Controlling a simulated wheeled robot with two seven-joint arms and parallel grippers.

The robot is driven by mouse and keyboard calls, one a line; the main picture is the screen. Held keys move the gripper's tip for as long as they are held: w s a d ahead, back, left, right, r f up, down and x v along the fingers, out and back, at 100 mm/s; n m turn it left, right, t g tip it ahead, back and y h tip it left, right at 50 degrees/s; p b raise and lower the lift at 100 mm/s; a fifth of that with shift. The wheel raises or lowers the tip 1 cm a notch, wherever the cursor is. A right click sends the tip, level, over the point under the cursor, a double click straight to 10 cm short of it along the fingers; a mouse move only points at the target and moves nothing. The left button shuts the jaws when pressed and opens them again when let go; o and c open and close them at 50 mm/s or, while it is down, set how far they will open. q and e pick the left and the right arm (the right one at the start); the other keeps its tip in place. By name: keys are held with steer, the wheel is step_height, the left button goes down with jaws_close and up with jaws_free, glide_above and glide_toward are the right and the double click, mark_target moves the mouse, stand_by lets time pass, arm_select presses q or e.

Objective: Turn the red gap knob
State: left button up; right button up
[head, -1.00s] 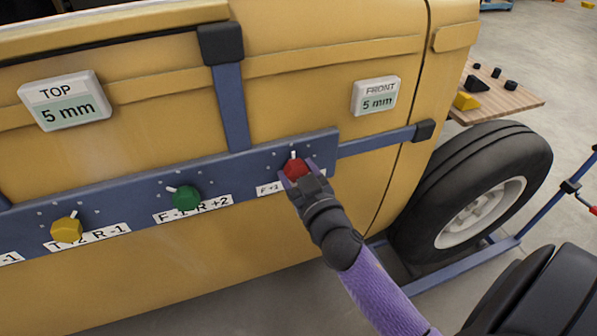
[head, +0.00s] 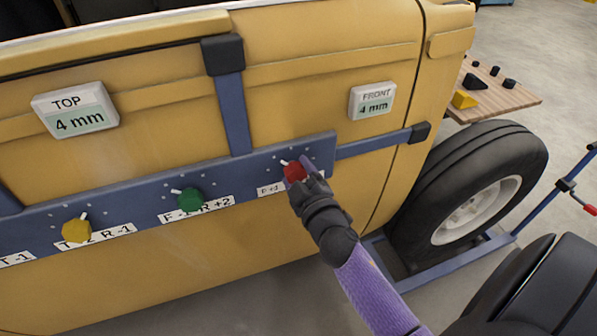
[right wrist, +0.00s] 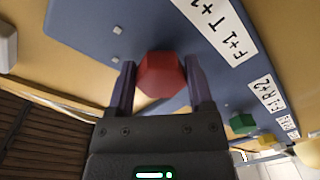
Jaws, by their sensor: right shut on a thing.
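The red knob (head: 294,171) sits at the right end of a blue bar across a yellow vehicle door. Its white pointer leans to the upper left. My right gripper (head: 300,176) is shut on it; in the right wrist view the red knob (right wrist: 161,76) sits between the two purple fingers (right wrist: 160,88). Its label reads "F+1 T+1" in the right wrist view. The TOP display (head: 75,109) reads 4 mm and the FRONT display (head: 372,101) reads 4 mm. My left gripper is not in view.
A green knob (head: 190,199) and a yellow knob (head: 76,231) sit further left on the blue bar (head: 140,199), with labels below. A black tyre (head: 477,190) stands at the right, near a wooden board (head: 505,98) with small blocks.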

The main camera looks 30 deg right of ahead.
steer(key=shift+f+n, duration=0.1)
steer(key=shift+n, duration=0.4)
steer(key=o, duration=1.3)
steer(key=shift+c, duration=0.2)
steer(key=s+a, duration=0.2)
steer(key=s, duration=0.7)
steer(key=shift+s+r, duration=0.25)
steer(key=shift+s, duration=0.15)
